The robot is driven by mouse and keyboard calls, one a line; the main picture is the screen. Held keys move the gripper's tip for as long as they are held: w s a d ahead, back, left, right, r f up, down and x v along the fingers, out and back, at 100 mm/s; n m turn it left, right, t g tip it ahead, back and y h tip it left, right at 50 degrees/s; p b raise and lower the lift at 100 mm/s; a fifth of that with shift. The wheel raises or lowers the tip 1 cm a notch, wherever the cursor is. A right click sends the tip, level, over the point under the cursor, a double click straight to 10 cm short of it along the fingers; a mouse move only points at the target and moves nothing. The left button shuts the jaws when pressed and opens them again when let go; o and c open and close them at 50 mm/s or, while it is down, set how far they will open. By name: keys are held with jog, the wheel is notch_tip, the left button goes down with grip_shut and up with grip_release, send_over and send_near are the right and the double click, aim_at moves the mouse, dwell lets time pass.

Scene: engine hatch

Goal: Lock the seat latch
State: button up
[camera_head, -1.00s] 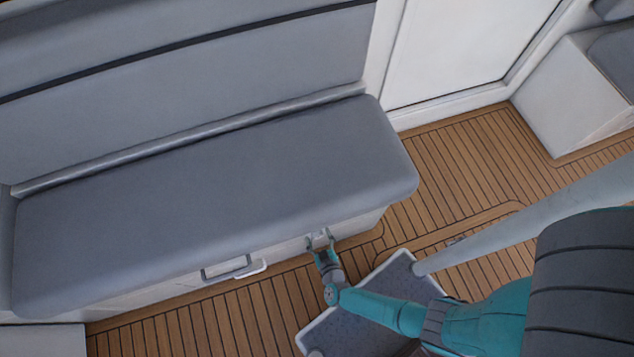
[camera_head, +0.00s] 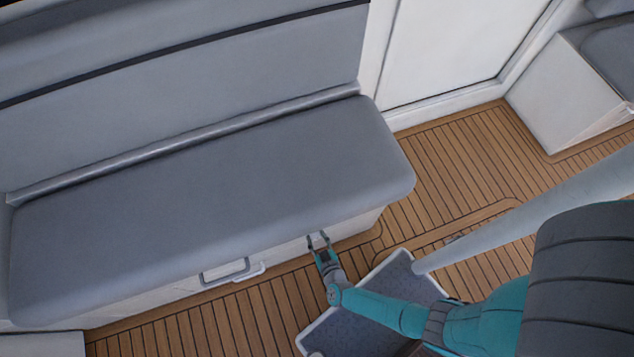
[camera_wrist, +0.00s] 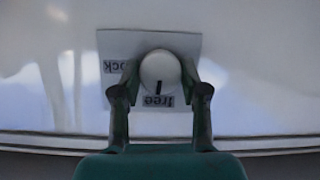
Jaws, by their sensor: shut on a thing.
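The seat latch is a round white knob (camera_wrist: 160,70) on a square grey plate (camera_wrist: 192,44), seen in the wrist view. The plate carries a "lock" label (camera_wrist: 115,67) on the left and a "free" label (camera_wrist: 158,101) below the knob. The knob's short black mark points down at the "free" label. My gripper (camera_wrist: 160,84) is shut on the knob, one finger on each side. In the head view my gripper (camera_head: 318,240) is at the seat's front panel, below the cushion edge. The knob is too small to make out there.
The grey seat cushion (camera_head: 210,190) overhangs the white front panel (camera_head: 355,228). A handle (camera_head: 226,270) stands out from the panel left of my gripper. Open wooden floor (camera_head: 440,160) lies right of the seat.

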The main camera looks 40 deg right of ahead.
jog(key=m+y, duration=0.1)
jog(key=m+t+y, duration=0.1)
jog(key=m, duration=0.1)
jog(key=m+y, duration=0.1)
jog(key=m, duration=0.1)
jog(key=shift+s+d+f+t, duration=0.1)
jog(key=shift+d+f+t, duration=0.05)
jog(key=shift+d+t, duration=0.15)
jog(key=m+t, duration=0.1)
jog(key=m, duration=0.1)
jog(key=m+y, duration=0.1)
jog(key=m, duration=0.1)
jog(key=shift+f+m+t+y, duration=0.1)
jog(key=shift+m+t+y, duration=0.2)
jog(key=shift+t, duration=0.1)
jog(key=shift+m, duration=0.3)
dwell(0.5)
jog(key=o, duration=1.1)
jog(key=shift+o, duration=0.2)
jog(key=s, duration=0.7)
jog(key=shift+s+d+r, duration=0.15)
jog(key=shift+d+r, duration=0.15)
jog(key=shift+r, duration=0.15)
jog(key=shift+s+a, duration=0.1)
